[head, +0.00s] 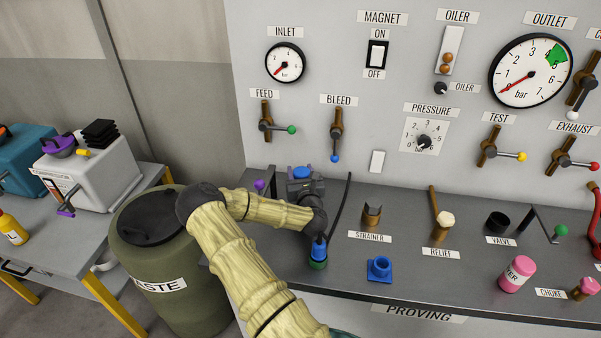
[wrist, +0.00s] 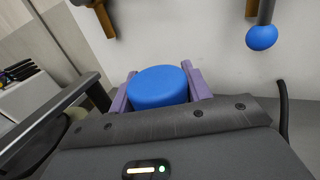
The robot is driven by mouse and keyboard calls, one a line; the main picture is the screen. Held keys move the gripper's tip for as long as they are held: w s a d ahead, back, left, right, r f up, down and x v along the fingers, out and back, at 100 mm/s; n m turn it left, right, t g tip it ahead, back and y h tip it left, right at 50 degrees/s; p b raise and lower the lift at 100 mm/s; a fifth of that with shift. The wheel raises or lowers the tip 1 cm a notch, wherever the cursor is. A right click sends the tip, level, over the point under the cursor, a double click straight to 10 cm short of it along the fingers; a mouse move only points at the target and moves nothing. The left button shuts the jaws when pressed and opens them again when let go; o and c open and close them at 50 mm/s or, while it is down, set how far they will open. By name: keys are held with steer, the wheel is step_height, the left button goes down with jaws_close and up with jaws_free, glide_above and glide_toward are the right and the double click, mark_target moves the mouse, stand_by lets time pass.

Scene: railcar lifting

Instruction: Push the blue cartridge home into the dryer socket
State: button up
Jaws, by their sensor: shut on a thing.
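My gripper (head: 302,187) is at the back of the grey bench, below the FEED and BLEED valves. Its two purple fingers (wrist: 198,84) are shut on the blue cartridge (wrist: 158,87), one finger on each side. The cartridge shows as a rounded blue end, and as a small blue patch (head: 301,172) in the head view. The gripper body hides its lower part. No label reading dryer is in view, and I cannot make out the socket or whether the cartridge touches it.
A blue cylinder on a green base (head: 318,252) stands just below my wrist. A blue square fitting (head: 380,268) sits on the bench to its right. A black hose (head: 340,208) rises close to the gripper's right. The blue-tipped BLEED handle (head: 335,157) hangs above. The WASTE drum (head: 165,265) stands left.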

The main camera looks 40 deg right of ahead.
steer(key=shift+f+b, duration=0.6)
steer(key=shift+f, duration=0.05)
steer(key=o, duration=1.2)
steer(key=shift+o, duration=0.2)
step_height(320, 180, up, 10)
steer(key=shift+r+b, duration=0.1)
steer(key=shift+b, duration=0.6)
